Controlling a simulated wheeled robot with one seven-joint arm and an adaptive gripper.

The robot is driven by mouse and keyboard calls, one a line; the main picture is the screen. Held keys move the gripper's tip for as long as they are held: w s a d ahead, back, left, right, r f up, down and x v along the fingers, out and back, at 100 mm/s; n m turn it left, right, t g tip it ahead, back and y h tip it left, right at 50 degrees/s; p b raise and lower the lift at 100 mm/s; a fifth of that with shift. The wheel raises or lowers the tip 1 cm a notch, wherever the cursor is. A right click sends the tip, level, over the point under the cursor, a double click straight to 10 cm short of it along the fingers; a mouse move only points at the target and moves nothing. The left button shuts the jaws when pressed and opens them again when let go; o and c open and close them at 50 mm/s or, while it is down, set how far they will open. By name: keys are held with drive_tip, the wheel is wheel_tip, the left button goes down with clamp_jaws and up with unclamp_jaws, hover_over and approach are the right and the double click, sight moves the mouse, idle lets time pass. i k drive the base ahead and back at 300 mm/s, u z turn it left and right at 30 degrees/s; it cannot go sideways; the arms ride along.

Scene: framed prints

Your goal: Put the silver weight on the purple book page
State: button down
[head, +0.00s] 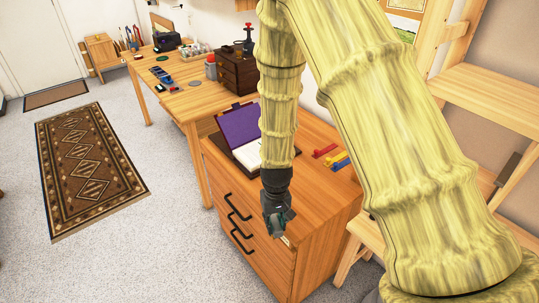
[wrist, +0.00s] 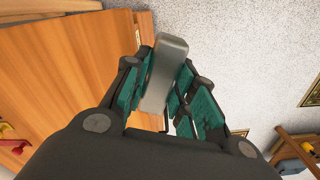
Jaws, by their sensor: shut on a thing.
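The silver weight (wrist: 165,75), a smooth grey bar, is between the green pads of my gripper (wrist: 162,92) in the wrist view. My gripper is shut on it. In the head view my gripper (head: 276,220) hangs in front of the wooden drawer cabinet, near its top front edge; the weight is too small to make out clearly there. The open book lies on the cabinet top, left of my arm. Its purple page (head: 239,126) is tilted up at the back, and its white page (head: 254,154) is partly hidden by my arm.
The drawer cabinet (head: 228,168) has black handles on its front. Red, blue and yellow pieces (head: 337,160) lie on its top, right of my arm. A long wooden desk (head: 190,103) with tools stands behind. Wooden shelving (head: 490,95) is at the right. The carpet left is clear.

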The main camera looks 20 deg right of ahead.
sight(252, 154)
drive_tip(key=z, duration=0.3)
drive_tip(key=i, duration=1.1)
drive_tip(key=u, duration=0.25)
